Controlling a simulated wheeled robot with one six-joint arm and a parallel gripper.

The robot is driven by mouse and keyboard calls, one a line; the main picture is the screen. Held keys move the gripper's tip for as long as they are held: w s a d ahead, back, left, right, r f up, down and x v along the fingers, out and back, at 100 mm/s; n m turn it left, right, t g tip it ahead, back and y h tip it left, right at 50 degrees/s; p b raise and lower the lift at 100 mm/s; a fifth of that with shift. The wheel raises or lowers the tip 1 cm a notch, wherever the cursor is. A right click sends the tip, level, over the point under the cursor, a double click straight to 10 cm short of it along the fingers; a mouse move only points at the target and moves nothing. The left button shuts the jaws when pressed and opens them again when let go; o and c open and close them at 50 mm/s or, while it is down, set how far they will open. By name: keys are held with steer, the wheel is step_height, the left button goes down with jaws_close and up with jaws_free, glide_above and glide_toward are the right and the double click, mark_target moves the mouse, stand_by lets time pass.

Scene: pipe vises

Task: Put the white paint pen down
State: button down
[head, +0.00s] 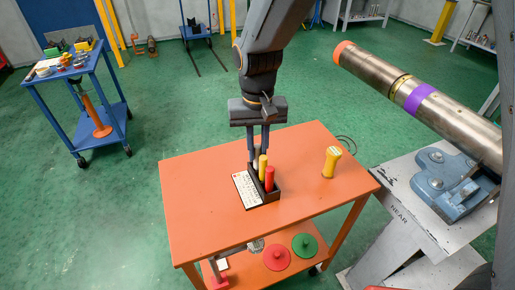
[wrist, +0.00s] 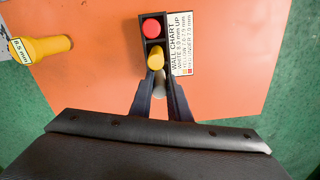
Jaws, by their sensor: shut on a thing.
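My gripper (head: 259,156) points down at the far end of a black pen holder (head: 266,195) on the orange table. In the wrist view my gripper (wrist: 161,80) is shut on the white paint pen (wrist: 160,84), whose pale end shows between the fingers. The pen lines up with the holder's near end in that view; I cannot tell how deep it sits in a slot. The yellow pen (wrist: 156,57) and the red pen (wrist: 152,27) stand upright in the holder (wrist: 153,13). In the head view the white pen is not clearly visible.
A wall chart card (head: 244,190) lies beside the holder. A yellow gauge (head: 332,162) marked 8.5 mm stands at the table's right. A steel pipe (head: 375,70) with a purple band sits in a blue vise (head: 452,183). The orange table's (head: 195,220) left part is clear.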

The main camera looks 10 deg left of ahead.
steer(key=shift+f, duration=0.1)
steer(key=c, duration=1.7)
jaws_free()
steer(key=shift+o, duration=0.2)
step_height(320, 180, up, 12)
steer(key=b, duration=0.1)
steer(key=s+d+f+m, duration=0.1)
steer(key=s+d+f, duration=0.2)
steer(key=d, duration=0.6)
steer(key=s+d+f+m, duration=0.1)
steer(key=s+d+f, duration=0.2)
steer(key=d, duration=0.6)
steer(key=s+d+f+m, duration=0.1)
steer(key=s+d+f, duration=0.2)
steer(key=d, duration=0.7)
steer(key=shift+f, duration=0.8)
